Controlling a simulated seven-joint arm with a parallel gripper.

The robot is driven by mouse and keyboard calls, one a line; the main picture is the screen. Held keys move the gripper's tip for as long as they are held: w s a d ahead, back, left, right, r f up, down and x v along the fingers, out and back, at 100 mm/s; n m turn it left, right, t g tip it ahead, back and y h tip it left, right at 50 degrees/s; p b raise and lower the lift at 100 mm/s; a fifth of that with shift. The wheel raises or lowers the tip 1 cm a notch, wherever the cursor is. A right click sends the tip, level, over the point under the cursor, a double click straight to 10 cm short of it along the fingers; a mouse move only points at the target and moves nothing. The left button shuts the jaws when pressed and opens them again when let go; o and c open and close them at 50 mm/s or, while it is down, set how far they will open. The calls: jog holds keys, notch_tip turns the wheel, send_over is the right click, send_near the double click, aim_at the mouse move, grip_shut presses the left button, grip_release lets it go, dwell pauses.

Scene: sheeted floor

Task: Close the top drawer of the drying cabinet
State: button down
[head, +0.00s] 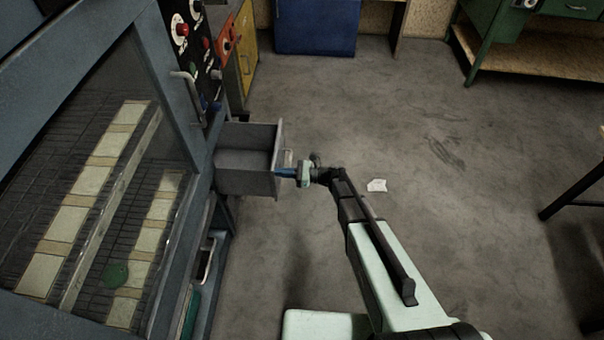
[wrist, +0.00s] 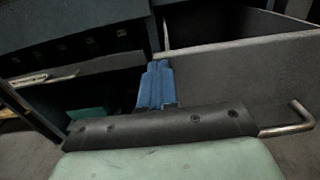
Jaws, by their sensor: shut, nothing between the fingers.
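The drying cabinet (head: 170,90) is a blue-grey metal frame with a glass front, at the left of the head view. Its top drawer (head: 245,183) is a grey box pulled well out to the right, and it looks empty. My gripper (head: 281,172) has blue fingers, shut and empty, at the outer side of the drawer front. In the wrist view the blue fingers (wrist: 156,82) point at the left part of the grey drawer front (wrist: 245,80). The bent metal handle (wrist: 294,122) lies to their right. I cannot tell whether the fingertips touch the front.
A lower compartment with a metal handle (head: 207,258) is below the drawer. A control panel (head: 194,45) with knobs is above it. A scrap of paper (head: 377,185) lies on the floor. A green workbench (head: 485,45) stands at back right.

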aim_at(258, 171)
jog(key=a, duration=2.3)
jog(key=shift+a, duration=0.65)
jog(key=shift+w+a, duration=0.1)
jog(key=d, duration=1.5)
